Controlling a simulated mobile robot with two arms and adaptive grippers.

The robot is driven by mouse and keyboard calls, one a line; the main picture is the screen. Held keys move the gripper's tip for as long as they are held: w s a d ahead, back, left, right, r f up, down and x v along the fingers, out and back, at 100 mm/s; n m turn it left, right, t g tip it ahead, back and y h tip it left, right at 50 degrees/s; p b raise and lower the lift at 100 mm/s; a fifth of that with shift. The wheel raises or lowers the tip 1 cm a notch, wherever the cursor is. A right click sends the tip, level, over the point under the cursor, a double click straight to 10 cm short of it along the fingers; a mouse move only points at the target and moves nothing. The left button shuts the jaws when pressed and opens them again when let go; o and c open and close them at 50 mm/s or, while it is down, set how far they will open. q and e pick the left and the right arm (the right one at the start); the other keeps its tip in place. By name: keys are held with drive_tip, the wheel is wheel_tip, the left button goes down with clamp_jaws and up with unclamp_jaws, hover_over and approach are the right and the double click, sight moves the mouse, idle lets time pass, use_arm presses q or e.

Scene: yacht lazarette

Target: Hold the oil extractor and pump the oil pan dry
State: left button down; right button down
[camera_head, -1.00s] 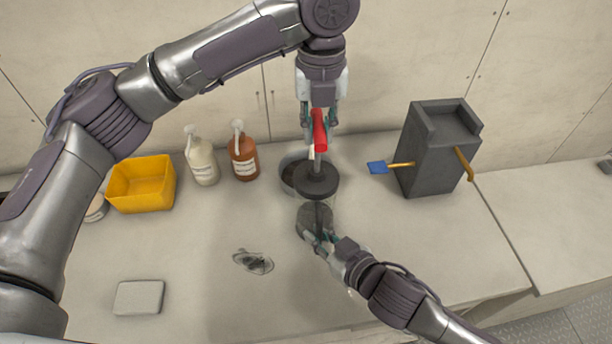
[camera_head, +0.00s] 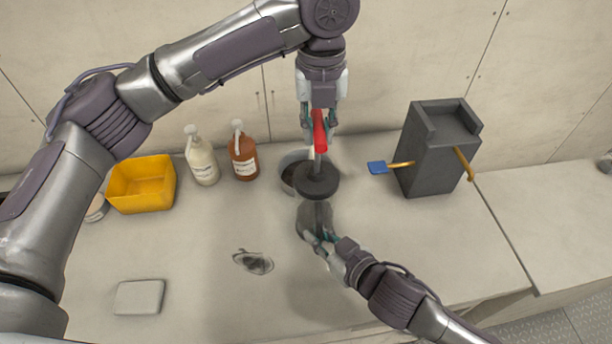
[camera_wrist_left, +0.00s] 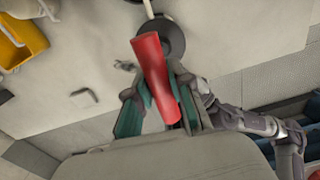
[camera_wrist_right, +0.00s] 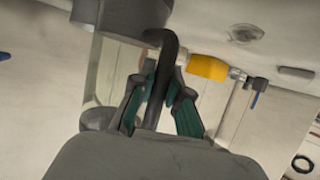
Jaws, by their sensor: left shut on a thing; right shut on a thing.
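The oil extractor has a red T-shaped handle (camera_head: 320,138), a thin rod, a dark round cap (camera_head: 316,182) and a grey body (camera_head: 314,215) below. My left gripper (camera_head: 319,122) is shut on the red handle, which also fills the middle of the left wrist view (camera_wrist_left: 157,75). The round pan (camera_head: 297,158), dark inside, stands behind the extractor, partly hidden by the cap.
A yellow bin (camera_head: 141,186), a white bottle (camera_head: 202,160) and a brown bottle (camera_head: 244,162) stand at the back left. A tall grey box (camera_head: 436,155) stands right. The front right is clear.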

drive_tip(key=shift+s+f, duration=0.1)
idle(0.3)
use_arm(q)
drive_tip(key=shift+f, duration=3.1)
drive_tip(key=c, duration=0.9)
unclamp_jaws()
drive_tip(key=shift+r, duration=0.1)
drive_tip(key=shift+r, duration=3.55)
